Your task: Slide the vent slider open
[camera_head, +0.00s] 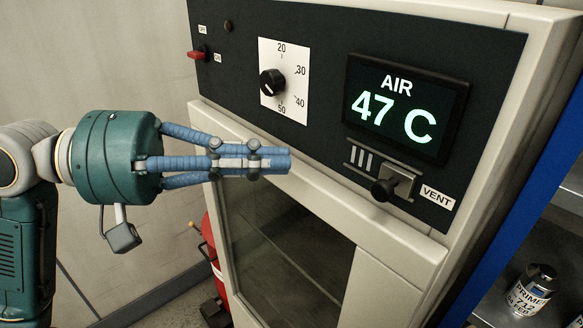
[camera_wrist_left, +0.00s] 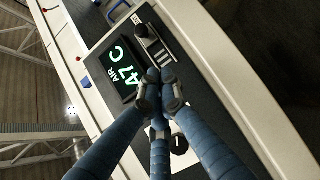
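The vent slider is a small metal plate with a black knob (camera_head: 384,189), set below the display on the dark control panel, beside the VENT label (camera_head: 437,197). Several light vent slots (camera_head: 361,158) show uncovered to the left of the plate. In the left wrist view the slider knob (camera_wrist_left: 141,31) is beyond the fingertips. My left gripper (camera_head: 288,161) has its blue fingers drawn together with nothing between them. It is in front of the panel, left of the slider and apart from it. In the left wrist view the fingertips (camera_wrist_left: 160,76) meet near the display. My right gripper is not in view.
The panel also carries a temperature dial (camera_head: 271,83), a red switch (camera_head: 198,54) and a display (camera_head: 403,108) reading AIR 47 C. A glass door (camera_head: 285,245) is below. A primer can (camera_head: 530,290) stands on a blue-framed shelf at the right.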

